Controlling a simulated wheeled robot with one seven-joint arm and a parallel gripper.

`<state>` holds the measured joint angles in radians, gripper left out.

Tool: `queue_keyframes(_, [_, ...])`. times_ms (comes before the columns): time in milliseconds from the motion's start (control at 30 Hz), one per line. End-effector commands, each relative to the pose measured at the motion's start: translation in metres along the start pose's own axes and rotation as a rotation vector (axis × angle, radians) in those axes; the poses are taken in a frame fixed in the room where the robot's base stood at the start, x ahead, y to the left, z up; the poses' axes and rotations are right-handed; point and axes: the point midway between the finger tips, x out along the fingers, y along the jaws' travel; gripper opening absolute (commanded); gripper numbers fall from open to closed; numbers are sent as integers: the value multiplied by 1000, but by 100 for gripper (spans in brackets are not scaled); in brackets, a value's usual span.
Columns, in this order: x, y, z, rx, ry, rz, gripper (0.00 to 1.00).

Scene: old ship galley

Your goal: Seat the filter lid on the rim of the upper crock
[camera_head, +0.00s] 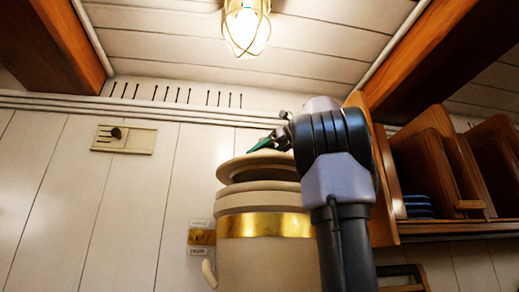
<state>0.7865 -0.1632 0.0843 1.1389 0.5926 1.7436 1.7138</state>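The filter lid (236,165) is a beige disc, tilted, with its left side lower. It is above the rim of the upper crock (258,187), and a dark underside shows between them. I cannot tell whether its lower edge touches the rim. The upper crock is beige with a wide brass band (265,225). My gripper (258,147), with green fingertips, is at the top of the lid and appears shut on it. The exact grip and the lid's right side are hidden behind my arm.
A wooden rack (430,160) with blue plates (418,205) stands close on the right. A caged lamp (246,28) hangs from the ceiling above. A beige wall plate (124,138) is on the left. The space left of the crock is clear. My arm covers the crock's right side.

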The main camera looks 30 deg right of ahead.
Motion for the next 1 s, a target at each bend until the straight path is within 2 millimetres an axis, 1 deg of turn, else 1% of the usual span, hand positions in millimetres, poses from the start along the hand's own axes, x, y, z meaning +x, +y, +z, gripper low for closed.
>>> queue_keyframes(300, [7, 2, -24, -1, -3, 0, 0])
queue_keyframes(500, [11, 1, -35, -1, -2, 0, 0])
queue_keyframes(700, [12, 2, -40, -2, -3, 0, 0])
queue_keyframes(1000, [12, 1, -41, -3, -3, -1, 0])
